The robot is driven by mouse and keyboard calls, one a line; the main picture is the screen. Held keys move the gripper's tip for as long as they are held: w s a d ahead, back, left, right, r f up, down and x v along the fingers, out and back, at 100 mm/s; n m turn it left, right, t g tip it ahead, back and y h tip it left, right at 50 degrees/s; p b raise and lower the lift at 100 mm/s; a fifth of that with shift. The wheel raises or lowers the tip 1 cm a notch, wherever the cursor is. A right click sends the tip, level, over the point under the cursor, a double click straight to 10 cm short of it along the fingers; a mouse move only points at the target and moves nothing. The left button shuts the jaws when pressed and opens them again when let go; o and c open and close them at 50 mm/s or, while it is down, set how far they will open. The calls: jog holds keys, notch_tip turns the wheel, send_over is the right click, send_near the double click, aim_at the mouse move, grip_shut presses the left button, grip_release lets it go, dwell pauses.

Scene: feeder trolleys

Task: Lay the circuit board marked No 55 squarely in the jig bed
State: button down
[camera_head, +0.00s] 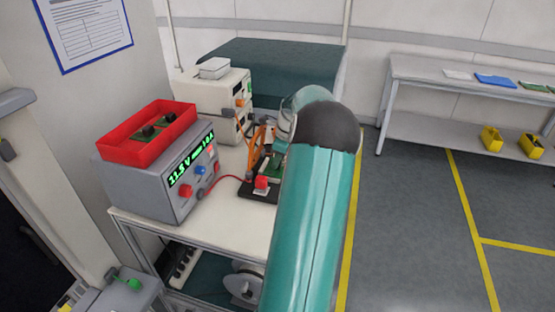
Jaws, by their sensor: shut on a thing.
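A dark jig (246,187) with a red knob (261,182) stands on the trolley top, partly hidden behind my teal arm. A small green circuit board (274,165) shows at the jig, just left of my arm. Its marking is too small to read. My gripper (262,148), with orange fingers, points down at the board and is shut on it. The arm hides its right side. I cannot tell whether the board lies flat in the jig bed or is held just above it.
A grey power supply (150,185) with a lit display stands left of the jig, with a red tray (150,135) holding dark parts on top. A red cable runs to the jig. A beige instrument (215,100) stands behind. A side table (470,75) stands right, beyond open floor.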

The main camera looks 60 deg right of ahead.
jog(key=c, duration=1.3)
grip_release()
jog(key=shift+f, duration=0.1)
jog(key=v, duration=1.2)
